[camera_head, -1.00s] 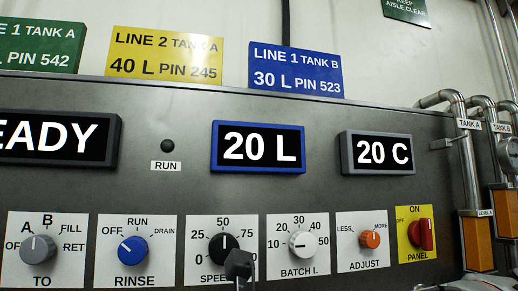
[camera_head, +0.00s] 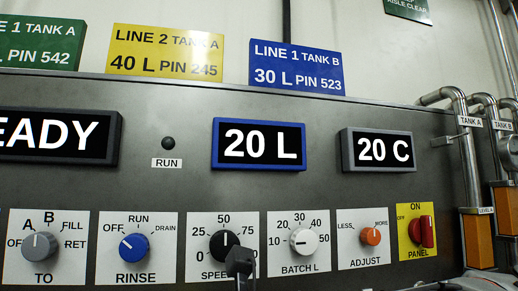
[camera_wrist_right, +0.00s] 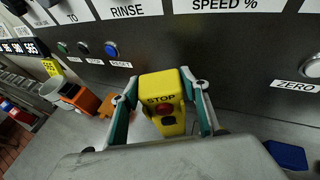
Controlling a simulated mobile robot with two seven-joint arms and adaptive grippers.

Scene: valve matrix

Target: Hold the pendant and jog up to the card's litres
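In the right wrist view the yellow pendant (camera_wrist_right: 163,88), with STOP lettering and a red button, stands between the fingers of my right gripper (camera_wrist_right: 161,76). The fingers meet its two sides. In the head view the blue-framed display (camera_head: 258,145) reads 20 L. Three cards stand on top of the panel: a green card (camera_head: 40,43) cut off at the left, ending PIN 542; a yellow card (camera_head: 166,52), Line 2 Tank A, 40 L, PIN 245; a blue card (camera_head: 297,68), Line 1 Tank B, 30 L, PIN 523. A dark blocky tip (camera_head: 240,262), possibly my left gripper, overlaps the SPEED plate.
The panel carries a READY display, a 20 C display (camera_head: 377,150), the BATCH L knob (camera_head: 303,240), the orange ADJUST knob (camera_head: 371,236) and the red PANEL switch (camera_head: 423,231). A ZERO button (camera_wrist_right: 311,66) and an orange bin (camera_wrist_right: 84,100) show in the wrist view.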

